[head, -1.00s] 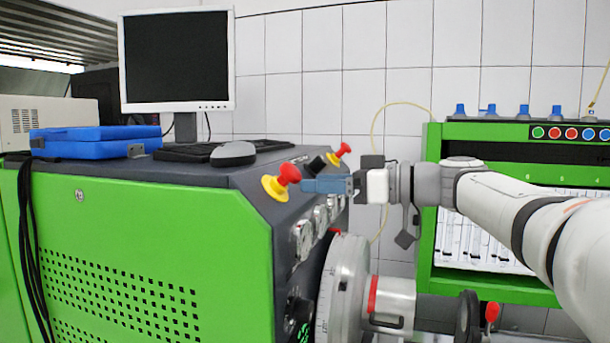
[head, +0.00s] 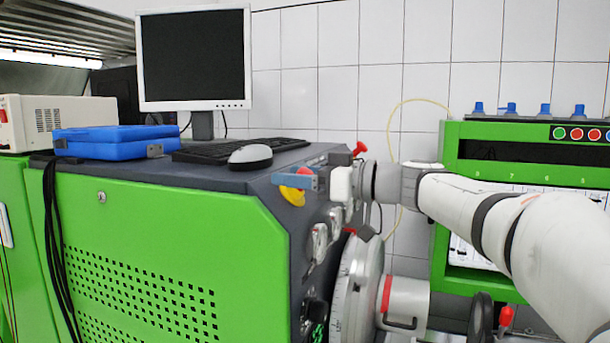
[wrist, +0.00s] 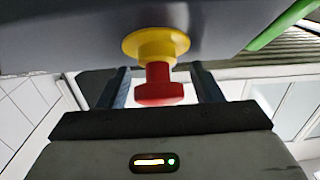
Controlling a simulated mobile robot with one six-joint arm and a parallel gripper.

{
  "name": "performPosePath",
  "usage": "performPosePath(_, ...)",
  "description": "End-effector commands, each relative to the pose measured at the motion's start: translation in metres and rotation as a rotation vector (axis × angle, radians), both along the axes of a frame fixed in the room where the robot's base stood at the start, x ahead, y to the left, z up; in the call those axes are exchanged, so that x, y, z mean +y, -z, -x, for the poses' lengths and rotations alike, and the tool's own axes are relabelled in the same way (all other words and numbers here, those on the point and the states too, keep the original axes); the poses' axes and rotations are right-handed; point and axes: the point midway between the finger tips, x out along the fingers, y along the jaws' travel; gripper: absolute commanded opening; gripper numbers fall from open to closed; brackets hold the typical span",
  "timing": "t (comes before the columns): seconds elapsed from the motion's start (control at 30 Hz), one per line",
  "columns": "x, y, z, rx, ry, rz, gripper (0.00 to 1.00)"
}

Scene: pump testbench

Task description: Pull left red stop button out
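The left red stop button (wrist: 158,88) has a red head on a round yellow base (wrist: 155,44). In the wrist view it lies between the two fingers of my gripper (wrist: 160,72), with a gap on each side. The gripper is open around it. In the head view, my gripper (head: 297,181) covers most of the button. A bit of its red head (head: 305,171) shows above the blue-grey finger and its yellow base (head: 291,195) shows below. A second red stop button (head: 359,149) stands farther back on the dark sloped panel, beyond my gripper.
Gauges (head: 320,240) and a large round dial (head: 362,290) sit below on the green testbench (head: 170,235). A mouse (head: 250,155), keyboard (head: 205,152), monitor (head: 195,60) and blue case (head: 112,140) are on top. A green cabinet (head: 452,160) stands at the right.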

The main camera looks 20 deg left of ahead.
Motion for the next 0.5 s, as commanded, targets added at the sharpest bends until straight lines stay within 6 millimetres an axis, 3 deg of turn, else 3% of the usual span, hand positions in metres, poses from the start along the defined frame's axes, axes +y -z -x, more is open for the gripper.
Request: performPosePath(0.5,0.0004,0.0000,0.0008,0.000,-0.002,0.000,0.17)
